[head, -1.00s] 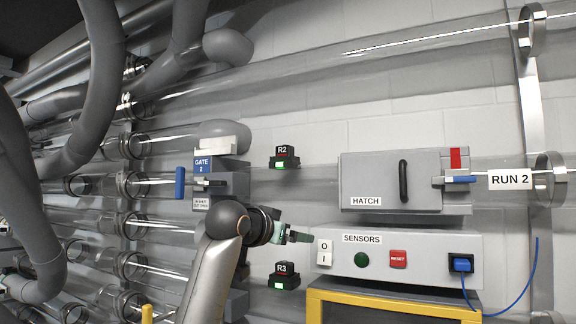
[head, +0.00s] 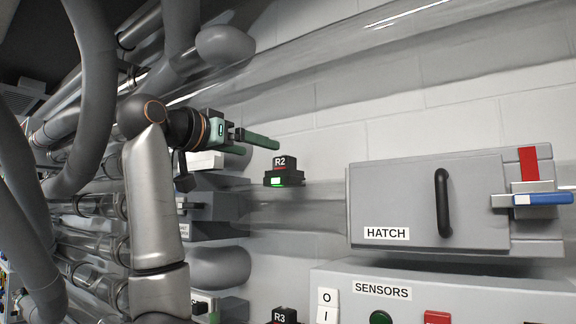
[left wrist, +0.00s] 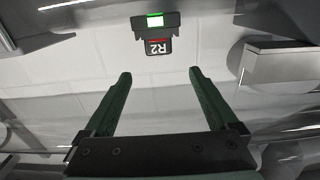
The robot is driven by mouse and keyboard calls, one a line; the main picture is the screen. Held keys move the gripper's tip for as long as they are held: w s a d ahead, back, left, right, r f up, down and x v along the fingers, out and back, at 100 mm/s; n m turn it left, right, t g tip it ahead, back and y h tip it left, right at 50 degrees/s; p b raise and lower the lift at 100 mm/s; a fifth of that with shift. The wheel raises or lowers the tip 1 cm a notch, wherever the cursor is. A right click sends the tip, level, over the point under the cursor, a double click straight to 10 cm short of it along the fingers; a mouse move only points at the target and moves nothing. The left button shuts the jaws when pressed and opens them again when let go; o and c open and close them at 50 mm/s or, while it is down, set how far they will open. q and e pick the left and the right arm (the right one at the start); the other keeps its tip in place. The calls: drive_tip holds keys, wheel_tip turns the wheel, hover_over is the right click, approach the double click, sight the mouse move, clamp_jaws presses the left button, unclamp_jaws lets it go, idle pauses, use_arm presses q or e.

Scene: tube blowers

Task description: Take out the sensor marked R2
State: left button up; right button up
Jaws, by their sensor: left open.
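The sensor marked R2 (head: 283,171) is a small black block with a white label, a red stripe and a lit green light, on the clear tube in the middle of the head view. In the left wrist view the R2 sensor (left wrist: 156,36) shows upside down at the top, ahead of the fingers. My left gripper (head: 258,145) is open and empty, up and to the left of the sensor in the head view and apart from it. In the left wrist view its green fingers (left wrist: 158,80) are spread wide with nothing between them. My right gripper is not in view.
The grey hatch box (head: 400,200) with a black handle is to the right. The sensor panel (head: 345,303) is below it. The R3 sensor (head: 284,316) is at the bottom edge. Grey hoses (head: 90,90) crowd the left. Bare wall lies above R2.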

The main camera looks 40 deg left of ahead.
sight(284, 161)
use_arm(q)
drive_tip(key=w+p, duration=0.1)
drive_tip(key=w, duration=0.2)
drive_tip(key=w+p, duration=0.1)
drive_tip(key=w, duration=0.2)
drive_tip(key=w+a, duration=0.1)
drive_tip(key=w, duration=0.2)
drive_tip(key=shift+w+f+p, duration=0.2)
drive_tip(key=shift+f+p, duration=0.05)
drive_tip(key=shift+p, duration=0.15)
drive_tip(key=shift+c, duration=0.2)
drive_tip(key=shift+s, duration=0.1)
clamp_jaws()
drive_tip(key=shift+r, duration=0.15)
